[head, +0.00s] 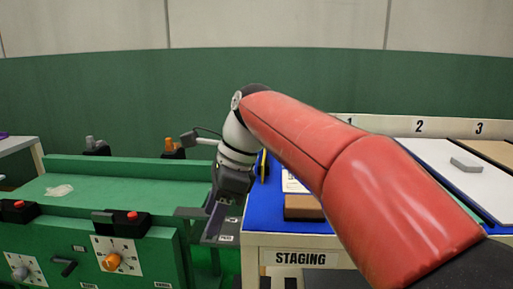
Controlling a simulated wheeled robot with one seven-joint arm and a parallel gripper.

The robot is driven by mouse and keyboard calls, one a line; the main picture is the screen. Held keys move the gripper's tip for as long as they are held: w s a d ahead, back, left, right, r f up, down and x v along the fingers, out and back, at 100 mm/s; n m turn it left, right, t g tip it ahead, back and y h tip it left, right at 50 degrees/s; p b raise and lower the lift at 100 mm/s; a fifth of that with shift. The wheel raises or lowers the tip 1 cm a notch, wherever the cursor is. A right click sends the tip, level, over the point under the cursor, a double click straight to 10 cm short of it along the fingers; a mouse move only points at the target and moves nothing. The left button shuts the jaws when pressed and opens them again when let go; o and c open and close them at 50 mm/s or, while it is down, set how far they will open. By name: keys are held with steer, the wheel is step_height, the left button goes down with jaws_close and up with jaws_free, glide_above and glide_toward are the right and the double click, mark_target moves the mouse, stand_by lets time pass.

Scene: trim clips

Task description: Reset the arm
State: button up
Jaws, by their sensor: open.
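My arm reaches from the lower right toward the middle of the head view, with red upper links and a white and grey wrist. My gripper (214,218) is at its end, pointing down by the gap between the green machine (110,170) and the staging table (291,241). Its jaws are open, and I see nothing held between them. The fingertips are small and dark against dark parts there, so I cannot tell whether they touch anything.
A brown block (304,208) lies on the staging table's blue top, close right of my gripper. Farther right, a grey block (465,164) lies on a white panel (425,165) by numbers 2 and 3.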

steer(key=s+d+f+n+t+h, duration=0.1)
steer(key=s+d+f+n+t, duration=0.1)
steer(key=s+d+f+n, duration=0.3)
steer(key=s+d+f+n+t+h, duration=0.2)
steer(key=s+d+f+n, duration=0.2)
steer(key=d, duration=0.6)
steer(key=s+d+f+n+t+h, duration=0.1)
steer(key=s+d+f+n+t, duration=0.1)
steer(key=s+d+f+n, duration=0.3)
steer(key=d+n, duration=0.1)
steer(key=d, duration=0.2)
steer(key=shift+s+d+f+n, duration=0.15)
steer(key=shift+s+f+n, duration=0.15)
steer(key=shift+f, duration=0.1)
